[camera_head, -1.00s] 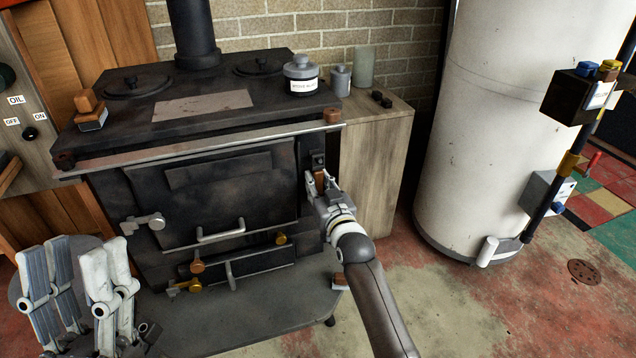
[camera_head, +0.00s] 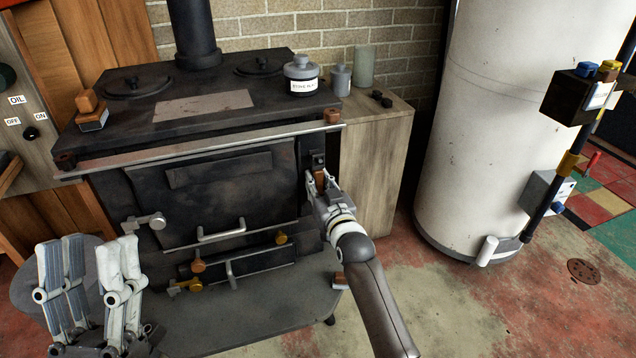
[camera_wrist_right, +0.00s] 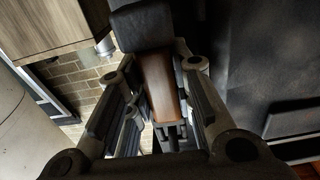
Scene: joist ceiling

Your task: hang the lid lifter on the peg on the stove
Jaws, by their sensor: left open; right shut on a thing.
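The black stove (camera_head: 230,175) stands at the left middle of the head view. My right gripper (camera_head: 318,183) is at the stove's front right edge, just below a small dark fitting (camera_head: 318,160) that may be the peg. It is shut on the brown wooden handle of the lid lifter, which shows between its fingers in the right wrist view (camera_wrist_right: 160,85). A dark block sits at the handle's far end there. The lifter's hook end and any contact with the peg cannot be made out. My left gripper (camera_head: 88,265) is open and empty, fingers upward, at the lower left.
A rail (camera_head: 215,150) runs along the stove's front top edge. A labelled grey jar (camera_head: 301,77) stands on the stove top. A wooden cabinet (camera_head: 378,150) stands close on the right, and a white tank (camera_head: 490,130) beyond it. Open floor lies at the lower right.

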